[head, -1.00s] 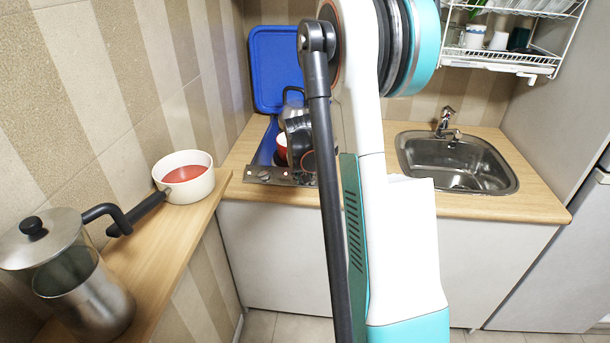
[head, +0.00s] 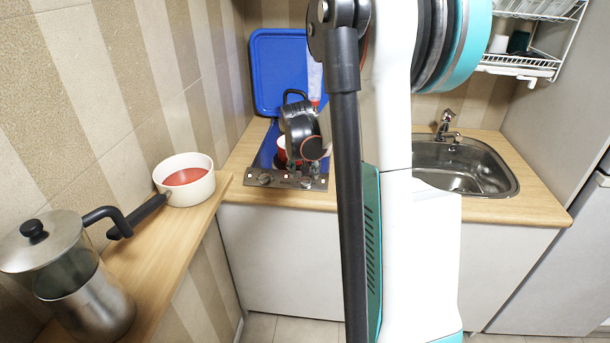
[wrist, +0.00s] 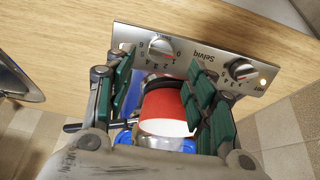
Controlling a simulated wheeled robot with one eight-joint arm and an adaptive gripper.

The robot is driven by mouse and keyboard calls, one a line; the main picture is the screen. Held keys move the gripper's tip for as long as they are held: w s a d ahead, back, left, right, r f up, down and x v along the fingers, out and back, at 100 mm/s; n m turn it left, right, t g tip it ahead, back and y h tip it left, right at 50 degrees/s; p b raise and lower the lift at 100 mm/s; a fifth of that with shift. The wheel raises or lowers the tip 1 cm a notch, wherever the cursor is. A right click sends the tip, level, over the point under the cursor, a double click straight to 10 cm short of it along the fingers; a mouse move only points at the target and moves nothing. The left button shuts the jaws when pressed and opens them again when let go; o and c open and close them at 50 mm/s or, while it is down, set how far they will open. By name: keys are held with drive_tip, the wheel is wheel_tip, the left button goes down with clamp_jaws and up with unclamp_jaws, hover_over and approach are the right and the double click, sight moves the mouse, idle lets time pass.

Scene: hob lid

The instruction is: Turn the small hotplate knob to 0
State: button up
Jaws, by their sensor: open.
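The steel control panel (head: 240,181) runs along the front of the hob. It carries two round knobs, seen upside down in the wrist view. One knob (wrist: 161,47) has numbers and a red mark around it, and it sits between my fingertips. The other knob (wrist: 240,69) lies to the right, outside my fingers, beside a lit lamp (wrist: 262,81). I cannot tell from the markings which knob is the small hotplate's. My gripper (wrist: 160,60) is open, its green-padded fingers spread; whether they touch the knob is not clear.
A red cup-like vessel (wrist: 165,108) with a white rim stands behind the panel, between my fingers in view. The blue lid (head: 280,70) is raised behind. A white pan (head: 190,190) and a steel pot (head: 90,300) are on the left shelf. The sink (head: 470,165) is right.

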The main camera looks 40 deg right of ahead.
drive_tip(key=v, duration=0.5)
drive_tip(key=shift+s+a+r, duration=0.1)
drive_tip(key=shift+r, duration=0.25)
